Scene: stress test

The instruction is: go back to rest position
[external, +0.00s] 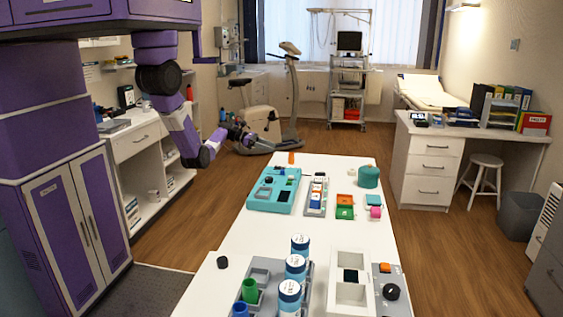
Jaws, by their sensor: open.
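My purple and black arm hangs down at the left in the external view. My gripper (246,137) is at its far end, over the floor and left of the white table (232,237). It is small and dark against the exercise bike, so its fingers are hard to make out. It is open, and I see nothing held in it. It is apart from the table and the objects there.
The table bears a teal tray (262,205), several blue-white cans (295,266), a white divided box (339,299) and a teal round container (368,176). An exercise bike (258,120) stands behind my gripper. A desk (425,145) is at right. Wooden floor lies open between.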

